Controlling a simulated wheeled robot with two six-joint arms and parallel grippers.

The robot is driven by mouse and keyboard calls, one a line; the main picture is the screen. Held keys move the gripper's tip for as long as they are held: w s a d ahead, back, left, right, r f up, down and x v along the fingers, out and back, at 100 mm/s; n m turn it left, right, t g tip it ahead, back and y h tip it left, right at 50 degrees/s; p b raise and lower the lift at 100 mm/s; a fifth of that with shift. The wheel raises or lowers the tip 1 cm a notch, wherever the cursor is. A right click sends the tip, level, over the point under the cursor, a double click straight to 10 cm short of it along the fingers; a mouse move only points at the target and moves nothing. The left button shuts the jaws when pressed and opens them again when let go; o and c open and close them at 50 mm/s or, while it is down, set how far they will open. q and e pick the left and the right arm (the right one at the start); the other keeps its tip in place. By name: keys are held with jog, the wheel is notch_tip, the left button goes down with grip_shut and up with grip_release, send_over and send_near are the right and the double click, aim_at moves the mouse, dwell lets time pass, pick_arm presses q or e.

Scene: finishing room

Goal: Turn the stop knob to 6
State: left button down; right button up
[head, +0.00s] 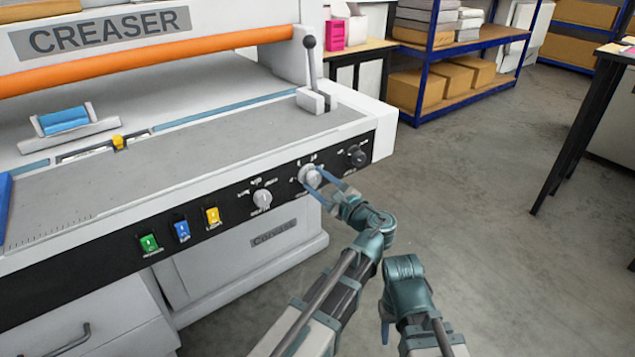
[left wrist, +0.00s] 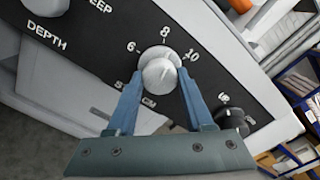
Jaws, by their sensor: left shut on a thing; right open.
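The stop knob is a white round knob on the creaser's black front panel, in the head view (head: 309,174) and near the middle of the left wrist view (left wrist: 160,72). Its scale shows 6 at the left, 8 at the top and 10 at the right; its lower label is partly covered. I cannot clearly tell where its pointer aims. My left gripper (head: 318,182) is shut on the knob, with one blue finger on each side, as the left wrist view (left wrist: 160,82) shows. My right gripper (head: 386,322) is open, low in front of the machine, away from the panel.
Another white knob (head: 262,199) is left of the stop knob and a black knob (head: 357,156) right of it. Green (head: 148,244), blue (head: 181,231) and yellow (head: 212,217) switches sit further left. A lever (head: 311,70) stands above. Open floor lies at the right.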

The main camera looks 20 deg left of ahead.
pick_arm(q)
jog(key=n, duration=1.1)
jog(key=shift+n, duration=0.4)
jog(key=shift+r+n, duration=0.1)
jog(key=shift+n, duration=1.6)
jog(key=shift+c, duration=1.5)
grip_release()
jog(key=shift+s+d, duration=0.1)
